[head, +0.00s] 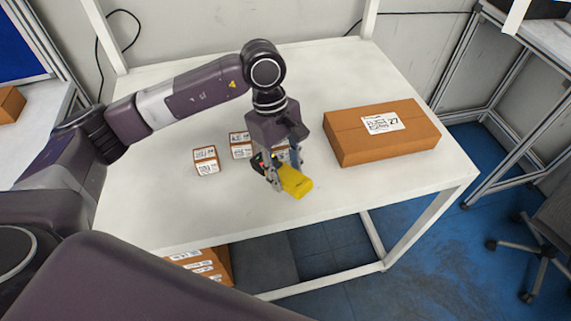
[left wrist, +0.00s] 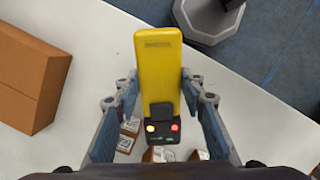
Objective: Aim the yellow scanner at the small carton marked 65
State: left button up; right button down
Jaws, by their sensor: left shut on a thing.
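The yellow scanner (head: 297,182) is held over the table by my left gripper (head: 276,178), which is shut on it. In the left wrist view the scanner (left wrist: 160,75) lies between the two fingers (left wrist: 158,100), with its dark end with red and yellow lights toward the bottom. Small cartons with white labels stand on the table: one at the left (head: 206,160), one beside it (head: 241,145), and another partly hidden behind the gripper. Their numbers are too small to read, so I cannot tell which is 65. My right gripper is not in view.
A large carton (head: 360,145) marked 27 lies on the white table (head: 330,195), right of the gripper. More brown cartons (head: 205,262) sit below the table's front edge. The table's front left is clear. A chair (head: 545,240) stands at the right.

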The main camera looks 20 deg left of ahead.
aim_at(286, 173)
pick_arm(q)
jog(key=shift+a+x, duration=0.2)
jog(key=shift+x, duration=0.8)
jog(key=shift+w+f, duration=0.1)
jog(key=shift+w, duration=0.05)
jog(key=s+d+p+v, duration=0.1)
jog(key=p+v, duration=0.3)
jog(key=v, duration=0.7)
jog(key=shift+d+r+p, duration=0.35)
jog(key=shift+d+r, duration=0.3)
jog(key=shift+r, duration=0.05)
